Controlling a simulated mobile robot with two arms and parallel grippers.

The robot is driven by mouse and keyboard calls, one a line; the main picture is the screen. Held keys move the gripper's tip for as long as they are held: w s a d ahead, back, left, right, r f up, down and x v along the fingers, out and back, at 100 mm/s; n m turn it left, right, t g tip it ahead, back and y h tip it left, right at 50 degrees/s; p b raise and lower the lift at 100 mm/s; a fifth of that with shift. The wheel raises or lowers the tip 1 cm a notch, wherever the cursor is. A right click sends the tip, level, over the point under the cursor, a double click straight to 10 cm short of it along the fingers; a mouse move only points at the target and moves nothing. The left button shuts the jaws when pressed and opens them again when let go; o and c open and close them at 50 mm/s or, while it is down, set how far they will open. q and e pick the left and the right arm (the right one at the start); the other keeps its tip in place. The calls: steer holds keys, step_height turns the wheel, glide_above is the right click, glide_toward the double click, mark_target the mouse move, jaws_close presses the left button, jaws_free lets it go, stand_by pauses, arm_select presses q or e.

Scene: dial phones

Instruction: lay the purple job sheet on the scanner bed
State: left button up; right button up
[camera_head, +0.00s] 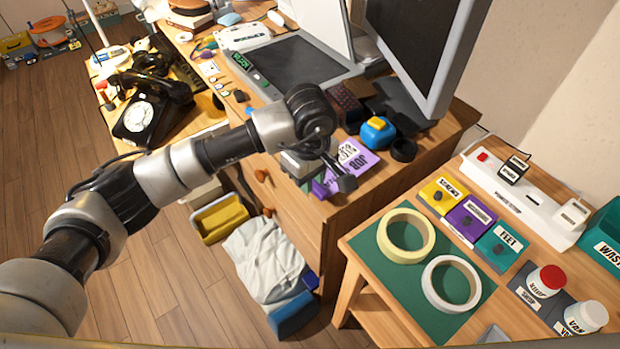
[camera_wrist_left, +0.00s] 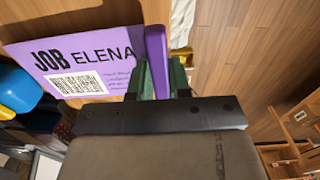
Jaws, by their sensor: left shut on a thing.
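The purple job sheet (camera_head: 357,161), printed JOB ELENA with a code square, is at the front edge of the desk in the head view. It also shows in the left wrist view (camera_wrist_left: 88,58). My left gripper (camera_head: 326,172) is shut on the sheet's purple raised edge, between its green finger pads in the left wrist view (camera_wrist_left: 158,80). I cannot tell whether the sheet touches the desk. The scanner bed (camera_head: 302,63) is a dark flat panel in a grey frame, farther back on the desk, its pale lid raised behind. My right gripper is not in view.
A blue and yellow object (camera_head: 377,133), a black roll (camera_head: 403,150) and a monitor (camera_head: 415,50) stand beyond the sheet. A black dial phone (camera_head: 143,118) is left. A side table with tape rolls (camera_head: 406,236) on a green mat (camera_head: 379,267) is right.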

arm_select(q)
steer(key=shift+r+p, duration=0.55)
steer(key=shift+r, duration=1.05)
